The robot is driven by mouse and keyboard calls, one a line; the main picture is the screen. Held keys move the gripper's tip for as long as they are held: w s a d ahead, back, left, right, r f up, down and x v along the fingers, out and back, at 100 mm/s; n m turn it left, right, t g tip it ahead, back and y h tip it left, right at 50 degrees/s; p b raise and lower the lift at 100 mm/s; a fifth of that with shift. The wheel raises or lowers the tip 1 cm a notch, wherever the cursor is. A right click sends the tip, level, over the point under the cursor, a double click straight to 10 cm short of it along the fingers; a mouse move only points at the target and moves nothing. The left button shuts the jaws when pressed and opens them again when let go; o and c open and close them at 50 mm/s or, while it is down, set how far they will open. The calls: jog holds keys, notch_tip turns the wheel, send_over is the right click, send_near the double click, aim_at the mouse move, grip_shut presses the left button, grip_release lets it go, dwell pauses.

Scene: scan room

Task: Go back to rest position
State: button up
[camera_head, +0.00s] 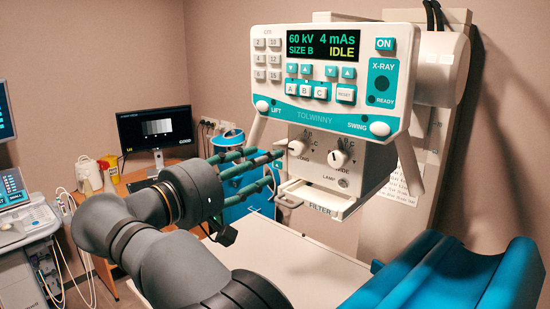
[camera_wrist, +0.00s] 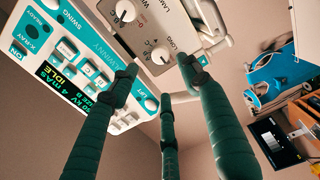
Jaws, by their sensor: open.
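My gripper (camera_head: 268,172) has green and black fingers, spread apart and empty. In the head view it is just left of the lower box of the X-ray head (camera_head: 335,165), pointing right towards the knobs; whether a fingertip touches the box I cannot tell. In the wrist view the fingers of my gripper (camera_wrist: 158,88) reach up towards the tilted control panel (camera_wrist: 85,65) and the knobs. The panel (camera_head: 330,75) reads 60 kV, 4 mAs, SIZE B and IDLE. The tray marked FILTER (camera_head: 322,206) sticks out below the knobs.
A white table top (camera_head: 290,262) lies below the X-ray head, with a blue padded trough (camera_head: 450,275) at the right. A desk with a monitor (camera_head: 158,130) and a blue container (camera_head: 240,190) stand behind my arm. A white console with cables (camera_head: 28,225) is at far left.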

aim_at(295, 149)
jog(key=shift+s+a, duration=0.35)
jog(key=shift+s, duration=0.15)
jog(key=x, duration=1.2)
jog(key=shift+w, duration=0.1)
